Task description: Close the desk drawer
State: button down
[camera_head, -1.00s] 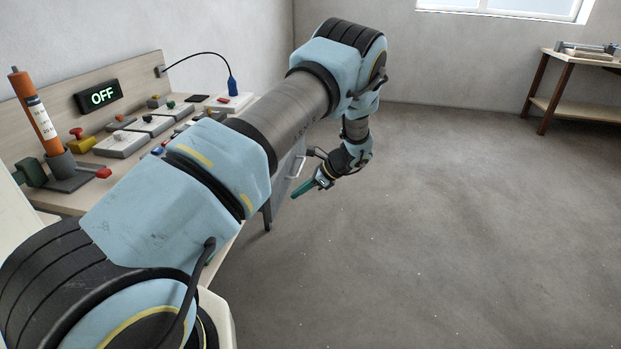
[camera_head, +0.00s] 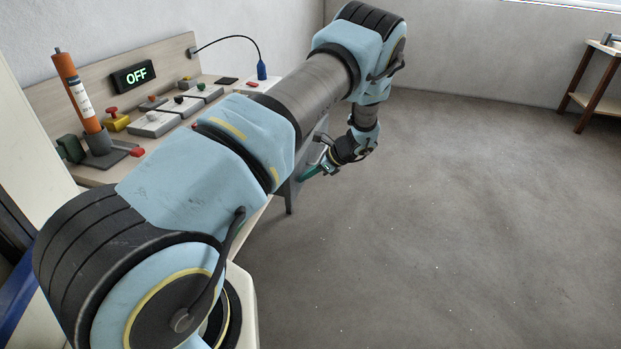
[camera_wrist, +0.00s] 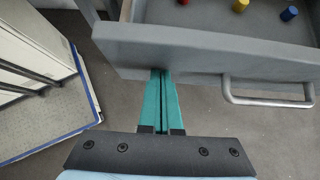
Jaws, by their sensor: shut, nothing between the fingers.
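The grey desk drawer stands open in the wrist view, its front panel (camera_wrist: 200,50) running across the upper part. A metal bar handle (camera_wrist: 268,98) is on the right of that front. Inside lie a red piece (camera_wrist: 183,2), a yellow piece (camera_wrist: 240,5) and a blue piece (camera_wrist: 289,13). My gripper (camera_wrist: 162,75) has its green fingers shut and empty, tips at the lower edge of the drawer front, left of the handle. I cannot tell whether they touch it. In the head view, my gripper (camera_head: 304,176) is beside the desk; my arm hides most of the drawer.
The desk top carries an OFF display (camera_head: 133,76), an orange cylinder (camera_head: 78,92) in a holder and several button boxes. A white cabinet-like unit (camera_wrist: 35,50) is at the left in the wrist view. Open floor (camera_head: 450,220) lies to the right.

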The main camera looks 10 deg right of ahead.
jog(key=w+a+b, duration=0.1)
jog(key=w+a, duration=0.3)
jog(key=a, duration=0.3)
jog(key=w+a+b, duration=0.2)
jog(key=w+a, duration=0.2)
jog(key=a, duration=0.4)
jog(key=w+a+b, duration=0.1)
jog(key=w+a, duration=0.3)
jog(key=a, duration=0.4)
jog(key=shift+w+a+b, duration=0.15)
jog(key=shift+w+b, duration=0.2)
jog(key=shift+b, duration=0.05)
jog(key=shift+w+a, duration=0.3)
jog(key=shift+a, duration=0.3)
jog(key=shift+a+r, duration=0.1)
jog(key=shift+a, duration=0.05)
